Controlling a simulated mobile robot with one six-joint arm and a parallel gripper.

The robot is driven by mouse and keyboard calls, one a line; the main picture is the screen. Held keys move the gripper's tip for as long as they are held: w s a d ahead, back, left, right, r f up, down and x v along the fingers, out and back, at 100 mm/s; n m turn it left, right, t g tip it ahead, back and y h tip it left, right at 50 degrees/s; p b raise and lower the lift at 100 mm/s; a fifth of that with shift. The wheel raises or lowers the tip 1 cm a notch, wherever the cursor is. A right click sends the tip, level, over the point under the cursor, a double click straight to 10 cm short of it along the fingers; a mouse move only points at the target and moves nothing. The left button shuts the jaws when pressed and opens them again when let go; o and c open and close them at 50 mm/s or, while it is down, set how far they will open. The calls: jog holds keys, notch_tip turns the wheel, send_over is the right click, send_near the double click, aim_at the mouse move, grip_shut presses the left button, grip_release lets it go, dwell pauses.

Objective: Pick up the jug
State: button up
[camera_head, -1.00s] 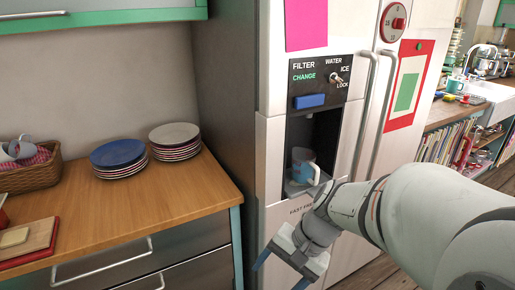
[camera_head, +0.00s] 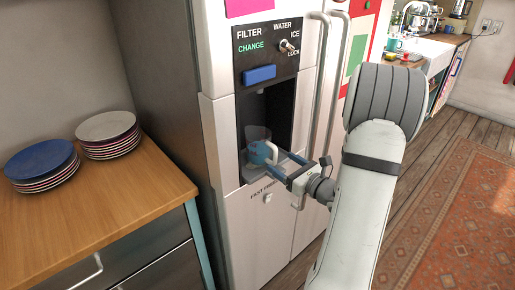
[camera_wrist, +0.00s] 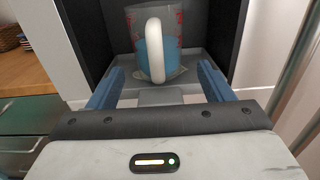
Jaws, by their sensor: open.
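The jug (camera_head: 256,151) stands upright in the recess of the fridge's water dispenser. In the wrist view the jug (camera_wrist: 174,24) is see-through with red markings, a blue lower part and a white loop handle (camera_wrist: 156,50) facing me. My gripper (camera_head: 276,161) is open and reaches toward the recess from the front right. In the wrist view its two blue fingers (camera_wrist: 158,78) are spread left and right, with the handle between them, just ahead. I cannot tell whether the fingertips touch the jug.
The dark recess walls (camera_wrist: 92,32) stand close on both sides of the fingers, and a grey drip tray (camera_wrist: 200,62) lies below. Fridge handles (camera_head: 331,85) rise right of the recess, near my arm. A wooden counter (camera_head: 100,215) with plate stacks (camera_head: 108,130) is at left.

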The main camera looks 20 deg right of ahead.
aim_at(277, 161)
jog(key=p+x, duration=0.1)
jog(key=x, duration=0.5)
jog(key=shift+a+f, duration=0.2)
jog(key=shift+a, duration=0.05)
jog(key=shift+c, duration=0.5)
grip_shut()
